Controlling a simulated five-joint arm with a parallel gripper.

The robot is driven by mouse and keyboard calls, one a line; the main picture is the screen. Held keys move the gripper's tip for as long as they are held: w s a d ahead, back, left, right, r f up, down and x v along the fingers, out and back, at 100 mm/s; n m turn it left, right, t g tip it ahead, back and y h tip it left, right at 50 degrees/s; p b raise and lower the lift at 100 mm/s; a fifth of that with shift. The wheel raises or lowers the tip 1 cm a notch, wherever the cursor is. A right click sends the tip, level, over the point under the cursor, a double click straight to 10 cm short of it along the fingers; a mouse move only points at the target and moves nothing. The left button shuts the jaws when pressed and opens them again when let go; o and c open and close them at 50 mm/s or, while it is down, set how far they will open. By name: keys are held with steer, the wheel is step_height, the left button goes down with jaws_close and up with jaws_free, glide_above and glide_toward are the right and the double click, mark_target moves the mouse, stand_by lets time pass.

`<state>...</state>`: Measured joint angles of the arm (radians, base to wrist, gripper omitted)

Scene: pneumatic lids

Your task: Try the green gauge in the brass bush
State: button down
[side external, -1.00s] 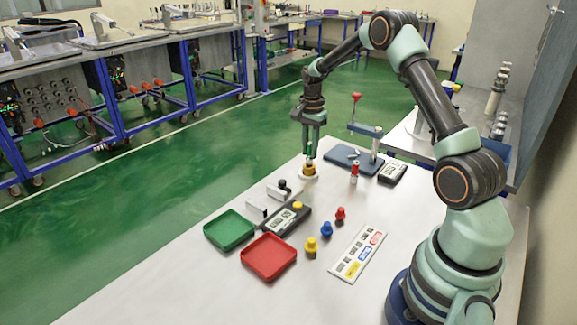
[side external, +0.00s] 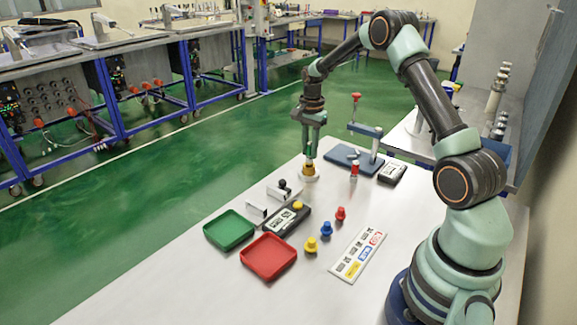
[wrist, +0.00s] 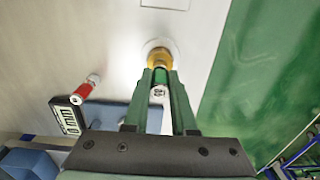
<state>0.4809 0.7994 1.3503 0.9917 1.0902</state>
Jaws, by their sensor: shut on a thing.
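The brass bush (side external: 309,170) stands on a round white base (side external: 310,178) near the far edge of the table; it also shows in the wrist view (wrist: 159,56). My gripper (side external: 310,153) is directly above the bush, pointing down. Its fingers (wrist: 160,80) are shut on the green gauge (wrist: 160,76), which shows between them with a pale marked end toward the camera. The gauge is upright and in line with the bush, its far end at the bush's mouth. How far it sits inside the bush is hidden.
Green (side external: 230,229) and red (side external: 268,256) trays, coloured knobs (side external: 326,229) and a label card (side external: 357,254) lie nearer.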

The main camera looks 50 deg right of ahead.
steer(key=shift+f, duration=0.35)
stand_by(0.9)
steer(key=shift+r, duration=0.45)
stand_by(0.5)
steer(key=shift+r, duration=2.4)
